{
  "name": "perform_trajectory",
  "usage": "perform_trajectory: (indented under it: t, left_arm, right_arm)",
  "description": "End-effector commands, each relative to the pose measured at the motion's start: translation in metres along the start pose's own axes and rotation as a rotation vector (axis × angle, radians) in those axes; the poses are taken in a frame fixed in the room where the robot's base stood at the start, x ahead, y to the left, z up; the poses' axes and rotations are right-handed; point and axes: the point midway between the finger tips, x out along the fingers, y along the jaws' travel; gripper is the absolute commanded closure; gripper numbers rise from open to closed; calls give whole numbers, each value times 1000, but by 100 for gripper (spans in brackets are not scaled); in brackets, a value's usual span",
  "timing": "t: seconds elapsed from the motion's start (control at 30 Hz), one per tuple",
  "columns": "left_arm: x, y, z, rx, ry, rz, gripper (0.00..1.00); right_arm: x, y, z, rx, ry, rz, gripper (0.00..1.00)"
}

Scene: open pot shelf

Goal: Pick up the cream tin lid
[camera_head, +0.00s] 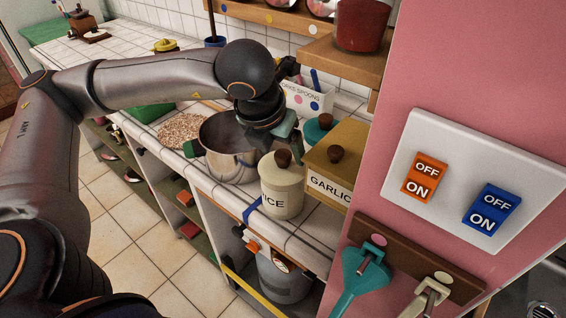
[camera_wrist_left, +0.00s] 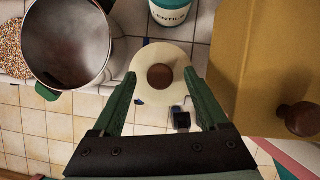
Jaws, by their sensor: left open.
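The cream tin lid (camera_head: 279,170), round with a brown knob, sits on the cream tin (camera_head: 282,198) on the tiled counter. In the left wrist view the lid (camera_wrist_left: 145,66) and its brown knob (camera_wrist_left: 160,76) lie between the ends of my left gripper's fingers (camera_wrist_left: 160,82). In the head view my left gripper (camera_head: 283,130) is above and just behind the lid, pointing down. It is open and empty, with the knob apart from both fingers. My right gripper is not in view.
A steel pot (camera_head: 226,150) stands close on the left, and a yellow garlic box (camera_head: 340,150) close on the right. A teal-lidded lentils tin (camera_wrist_left: 172,14) stands behind. A wooden shelf (camera_head: 335,55) with a red pot overhangs at the back.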

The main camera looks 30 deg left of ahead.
Motion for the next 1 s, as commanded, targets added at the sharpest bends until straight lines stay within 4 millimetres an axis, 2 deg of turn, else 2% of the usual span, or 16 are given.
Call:
perform_trajectory:
  t: [0.27,0.9,1.0]
  left_arm:
    - [4,0,0,-1,0,0,23]
    - [3,0,0,0,0,0,95]
    - [3,0,0,0,0,0,100]
  right_arm:
    - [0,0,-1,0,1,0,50]
    - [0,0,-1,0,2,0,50]
    - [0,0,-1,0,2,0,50]
